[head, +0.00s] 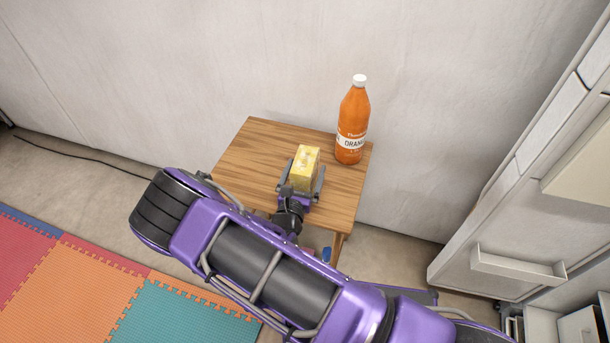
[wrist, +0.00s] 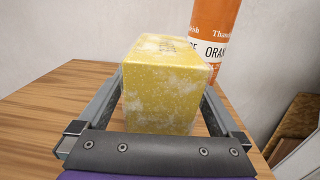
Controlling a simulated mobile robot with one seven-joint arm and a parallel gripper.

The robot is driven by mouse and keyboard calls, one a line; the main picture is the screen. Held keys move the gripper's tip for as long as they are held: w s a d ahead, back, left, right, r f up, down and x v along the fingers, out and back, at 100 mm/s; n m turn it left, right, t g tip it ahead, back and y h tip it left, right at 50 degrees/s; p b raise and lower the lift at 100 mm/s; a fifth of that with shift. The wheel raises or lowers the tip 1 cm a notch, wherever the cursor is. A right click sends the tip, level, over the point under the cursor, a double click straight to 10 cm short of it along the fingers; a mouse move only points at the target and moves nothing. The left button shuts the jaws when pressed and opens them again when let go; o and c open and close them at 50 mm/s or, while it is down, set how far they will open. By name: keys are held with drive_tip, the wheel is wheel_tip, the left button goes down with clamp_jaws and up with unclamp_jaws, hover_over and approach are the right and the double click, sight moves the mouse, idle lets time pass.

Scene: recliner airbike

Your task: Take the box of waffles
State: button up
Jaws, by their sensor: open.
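A yellow box with whitish, frosty patches (head: 305,168), which I take to be the box of waffles, stands on a small wooden table (head: 250,160). It also shows in the middle of the wrist view (wrist: 163,90). My gripper (head: 305,172) is low over the table, with one finger on each side of the box. In the wrist view the open fingers (wrist: 165,95) run along its left and right sides. A gap shows at the left finger; the right finger is very close, and contact there cannot be told. The box's lower far side is hidden.
An orange juice bottle (head: 353,120) with a white cap stands behind and to the right of the box, near the table's edge. A pale wall (head: 230,60) is behind the table. White shelving (head: 520,200) stands at the right; coloured foam mats (head: 90,270) lie at the left.

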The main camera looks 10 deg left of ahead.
clamp_jaws()
idle(0.4)
drive_tip(key=shift+r, duration=0.1)
wheel_tip(320, 180, up, 10)
drive_tip(key=shift+f+p, duration=0.1)
drive_tip(key=shift+p, duration=0.85)
